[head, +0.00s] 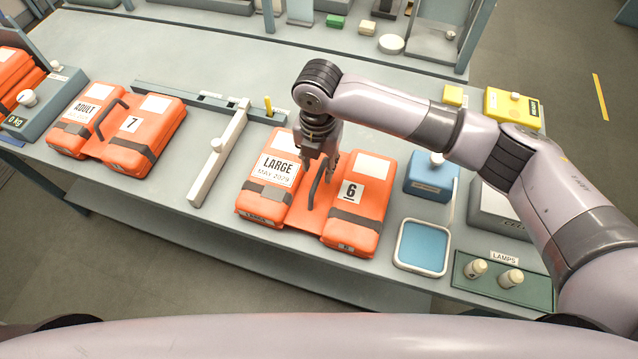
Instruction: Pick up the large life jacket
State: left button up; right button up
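The large life jacket (302,222) lies flat on the grey bench in the middle of the head view. It is orange, with a "LARGE MAY 2029" label on its left half and a "6" on its right half. A dark handle loop stands at its middle. My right gripper (319,190) points down over the jacket, with its fingers at the handle loop. The fingers look apart, one on each side of the loop, but I cannot tell whether they touch it. My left gripper is not in view.
An "ADULT" jacket marked 7 (133,164) lies to the left, beyond a pale bar (217,155). A blue-padded tray (421,247), a blue box (430,181) and a lamps tray (533,293) are at the right. The bench's front edge is close to the large jacket.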

aim_at(319, 174)
notch_tip(319, 174, down, 4)
jog(key=shift+d+r+p, duration=0.15)
jog(key=shift+p, duration=0.6)
jog(key=shift+f, duration=0.4)
grip_shut()
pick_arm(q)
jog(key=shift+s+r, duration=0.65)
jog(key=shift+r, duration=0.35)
pick_arm(e)
jog(key=shift+r, duration=0.1)
